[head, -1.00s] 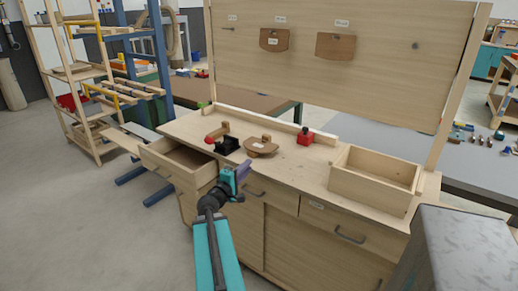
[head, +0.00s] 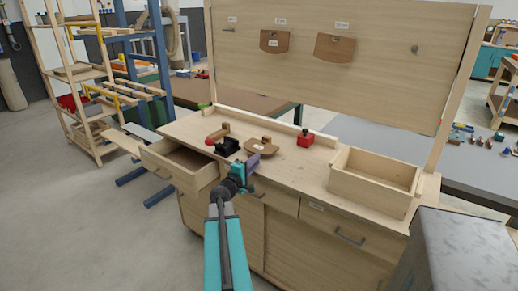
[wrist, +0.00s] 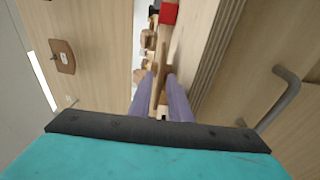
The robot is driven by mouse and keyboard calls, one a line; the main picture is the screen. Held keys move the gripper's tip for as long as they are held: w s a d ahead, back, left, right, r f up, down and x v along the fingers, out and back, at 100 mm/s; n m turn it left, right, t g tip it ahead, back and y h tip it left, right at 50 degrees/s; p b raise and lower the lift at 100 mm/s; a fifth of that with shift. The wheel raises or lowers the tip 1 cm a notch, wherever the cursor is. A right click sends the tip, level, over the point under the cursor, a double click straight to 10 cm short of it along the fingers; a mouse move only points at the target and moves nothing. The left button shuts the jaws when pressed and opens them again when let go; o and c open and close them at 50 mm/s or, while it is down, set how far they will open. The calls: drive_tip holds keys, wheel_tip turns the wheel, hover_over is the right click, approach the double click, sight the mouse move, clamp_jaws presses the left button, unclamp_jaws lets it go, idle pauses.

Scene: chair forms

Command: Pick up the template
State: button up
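A brown wooden template (head: 263,147) with a knob and a small pale label lies on the workbench top near its front edge. My gripper (head: 251,163), with purple fingers, is at the bench's front edge, just in front of the template. In the wrist view the fingers (wrist: 160,78) are apart, with a thin brown edge (wrist: 163,83) showing between them, probably the template. I cannot tell whether the fingers touch it. Two similar brown templates hang on the upright board, one left (head: 274,41) and one right (head: 335,48).
A black block (head: 227,147) and a red-tipped wooden tool (head: 215,135) lie left of the template. A red block (head: 305,138) is to its right. An open wooden box (head: 375,181) stands at the bench's right. An open drawer (head: 180,164) juts out at left.

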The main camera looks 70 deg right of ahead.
sight(259, 148)
drive_tip(key=shift+d, duration=0.15)
drive_tip(key=shift+s+d+f+p, duration=0.15)
drive_tip(key=shift+d+p, duration=0.35)
drive_tip(key=shift+d, duration=0.75)
drive_tip(key=shift+s+d+p, duration=0.2)
drive_tip(key=shift+d+p, duration=0.3)
drive_tip(key=shift+d, duration=0.7)
